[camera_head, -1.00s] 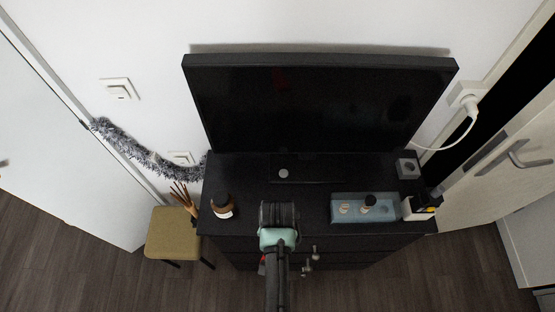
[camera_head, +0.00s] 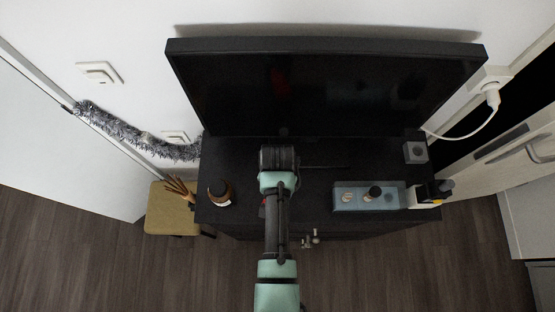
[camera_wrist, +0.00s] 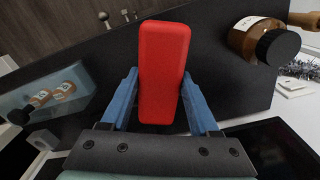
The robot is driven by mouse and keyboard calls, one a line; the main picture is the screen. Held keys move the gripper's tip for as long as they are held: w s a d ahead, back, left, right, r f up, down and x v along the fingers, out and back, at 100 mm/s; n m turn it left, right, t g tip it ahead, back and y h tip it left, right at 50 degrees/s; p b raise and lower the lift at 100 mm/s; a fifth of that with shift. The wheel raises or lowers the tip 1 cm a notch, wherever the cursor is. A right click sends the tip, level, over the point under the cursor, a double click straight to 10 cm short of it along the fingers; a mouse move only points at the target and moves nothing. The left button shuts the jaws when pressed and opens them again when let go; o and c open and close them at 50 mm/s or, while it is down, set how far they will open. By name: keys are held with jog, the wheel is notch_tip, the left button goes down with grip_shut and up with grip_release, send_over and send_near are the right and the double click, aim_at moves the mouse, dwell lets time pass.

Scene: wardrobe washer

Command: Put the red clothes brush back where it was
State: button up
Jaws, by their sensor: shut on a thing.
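The red clothes brush (camera_wrist: 164,60) is upright in the wrist view, held between the two blue fingers of my gripper (camera_wrist: 160,82). My gripper is shut on it. The dark dresser top (camera_wrist: 225,82) lies behind and below the brush; I cannot tell whether they touch. In the head view my arm reaches over the front middle of the dresser (camera_head: 235,165).
A brown bottle (camera_head: 221,193) stands on the dresser's left. A blue tray (camera_head: 392,201) with small items sits on the right, near a grey box (camera_head: 415,153). A large black television (camera_head: 320,95) stands behind. A yellow stool (camera_head: 166,212) is left of the dresser.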

jog(key=shift+f+b, duration=3)
jog(key=shift+f, duration=1)
jog(key=shift+f+b, duration=0.3)
jog(key=shift+f, duration=0.05)
jog(key=o, duration=1.5)
jog(key=shift+r, duration=0.15)
notch_tip(320, 180, up, 13)
jog(key=shift+f+b, duration=0.15)
jog(key=shift+b, duration=0.2)
